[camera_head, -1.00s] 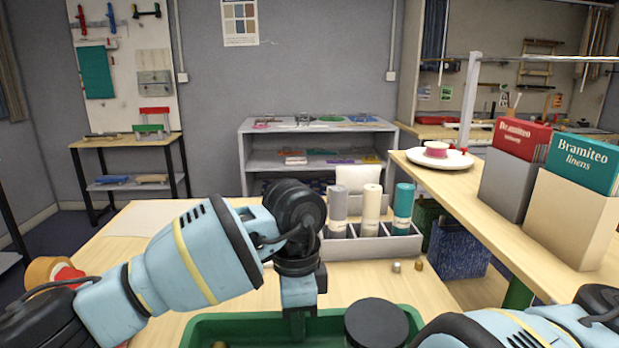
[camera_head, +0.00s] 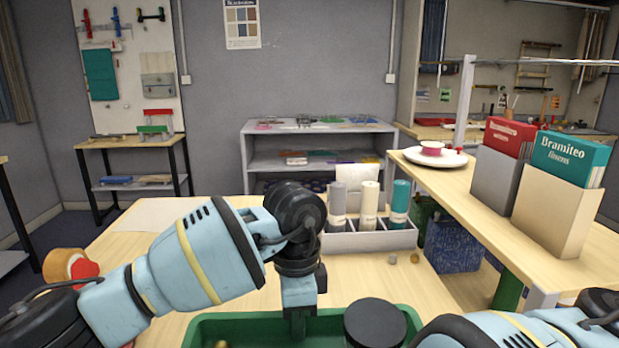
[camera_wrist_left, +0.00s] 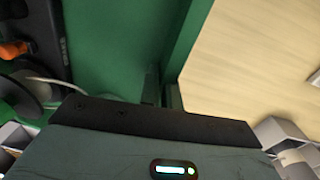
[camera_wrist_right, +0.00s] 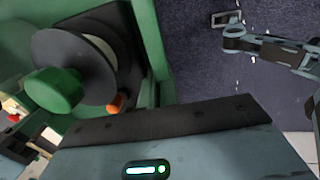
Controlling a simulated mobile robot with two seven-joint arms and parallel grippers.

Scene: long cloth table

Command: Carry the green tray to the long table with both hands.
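The green tray (camera_head: 230,325) is at the bottom edge of the head view, its near part cut off. It holds a black round-topped spool (camera_head: 375,322), which shows in the right wrist view as a black disc with a green core (camera_wrist_right: 52,90). My left gripper (camera_head: 300,322) points down at the tray. In the left wrist view its fingers (camera_wrist_left: 163,95) are at the tray's green wall (camera_wrist_left: 185,45), one on each side. My right gripper is outside the head view; the right wrist view shows the tray wall (camera_wrist_right: 150,45) running down into it, its fingers mostly hidden.
A pale wooden table (camera_head: 400,285) lies just beyond the tray, with a grey rack (camera_head: 370,240) of bottles. A long wooden surface (camera_head: 460,195) with fabric boxes (camera_head: 560,195) and a white plate (camera_head: 432,158) is at right. Grey shelves (camera_head: 310,130) stand behind.

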